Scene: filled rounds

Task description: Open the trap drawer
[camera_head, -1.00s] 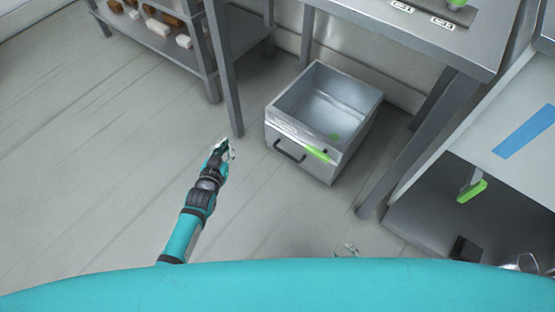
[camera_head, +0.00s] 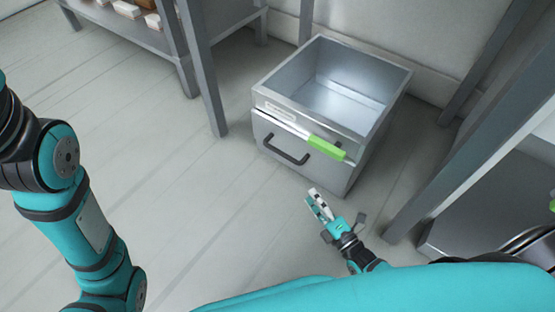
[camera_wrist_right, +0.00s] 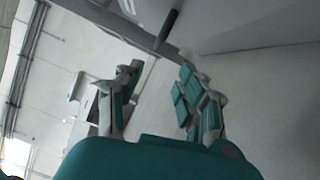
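The trap drawer is the front of a grey metal box (camera_head: 275,95) on the floor, with a dark bar handle (camera_head: 285,152) on its front panel (camera_head: 318,172). The front looks flush with the box. The box's top is open and its inside looks empty. My right gripper (camera_head: 318,205) is just in front of and below the panel, apart from the handle in the head view. In the wrist view its fingers (camera_wrist_right: 155,100) are spread with nothing between them. A dark bar shows beyond them, perhaps the handle. My left arm shows at the left; its gripper is out of view.
Grey legs (camera_head: 203,65) stand left of the box, and another leg (camera_head: 480,130) slants at the right. A low shelf (camera_head: 140,35) with several items is at the upper left. Floor left of the box is clear.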

